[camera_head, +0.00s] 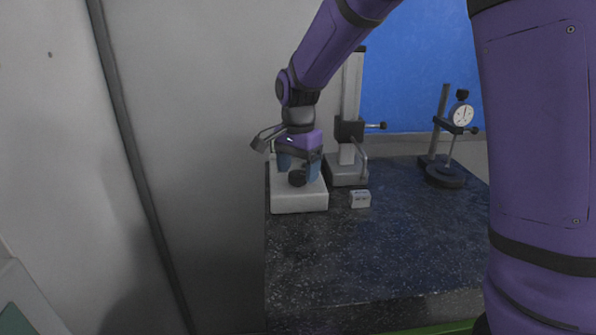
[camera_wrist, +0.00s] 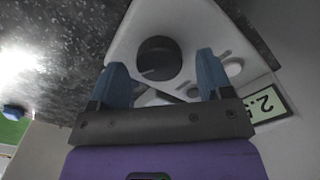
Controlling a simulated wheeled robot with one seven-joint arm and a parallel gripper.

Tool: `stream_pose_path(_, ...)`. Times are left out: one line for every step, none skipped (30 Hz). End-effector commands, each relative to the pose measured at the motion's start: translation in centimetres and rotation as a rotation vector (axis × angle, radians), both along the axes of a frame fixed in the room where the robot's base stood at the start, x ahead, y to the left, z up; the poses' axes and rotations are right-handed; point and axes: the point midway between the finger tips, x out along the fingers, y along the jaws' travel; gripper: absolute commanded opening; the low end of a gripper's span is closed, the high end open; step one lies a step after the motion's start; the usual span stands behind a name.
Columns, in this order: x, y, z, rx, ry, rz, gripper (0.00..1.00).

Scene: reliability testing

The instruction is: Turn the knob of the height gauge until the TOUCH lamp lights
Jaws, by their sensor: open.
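The height gauge shows in the head view as a tall column (camera_head: 352,90) with a dark slider on a grey base (camera_head: 345,174). Left of it is a white control box (camera_head: 299,202) with a dark round knob (camera_head: 297,178). My gripper (camera_head: 298,171) is open at the box, its blue fingers to either side of the knob in this view. In the wrist view the knob (camera_wrist: 158,58) lies between and beyond the fingertips; contact cannot be told. Pale round parts (camera_wrist: 232,67) sit beside the knob; no lit lamp can be made out.
A small pale block (camera_head: 360,199) lies in front of the gauge base. A dial indicator (camera_head: 462,114) on a dark stand is at the right. The dark speckled table (camera_head: 370,250) is clear in front. A grey wall stands close on the left.

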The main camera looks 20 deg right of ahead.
Motion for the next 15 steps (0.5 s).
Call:
stream_pose_path(-0.02, -0.02, -0.40, -0.001, 0.002, 0.000, 0.73)
stream_pose_path(-0.03, -0.02, -0.57, -0.001, 0.002, 0.000, 0.73)
stream_pose_path(-0.05, -0.02, -0.73, -0.001, 0.002, 0.000, 0.73)
stream_pose_path(-0.05, -0.02, -0.81, 0.000, 0.002, 0.000, 0.73)
stream_pose_path(-0.05, -0.02, -0.87, 0.000, 0.002, 0.000, 0.73)
stream_pose_path(-0.05, -0.02, -0.91, 0.000, 0.001, 0.000, 0.73)
stream_pose_path(-0.04, -0.02, -0.92, -0.001, 0.001, 0.000, 0.73)
stream_pose_path(-0.04, -0.02, -0.92, -0.001, 0.001, 0.000, 0.73)
stream_pose_path(-0.04, -0.02, -0.91, -0.001, 0.001, 0.000, 0.73)
stream_pose_path(-0.03, -0.01, -0.91, -0.001, 0.001, 0.000, 0.73)
stream_pose_path(-0.03, -0.01, -0.90, -0.001, 0.001, 0.000, 0.73)
stream_pose_path(-0.03, -0.01, -0.90, -0.001, 0.001, 0.000, 0.73)
stream_pose_path(-0.03, -0.01, -0.89, -0.001, 0.001, 0.000, 0.68)
stream_pose_path(-0.03, -0.01, -0.89, -0.001, 0.001, 0.000, 0.61)
stream_pose_path(-0.03, -0.01, -0.89, -0.001, 0.001, 0.000, 0.52)
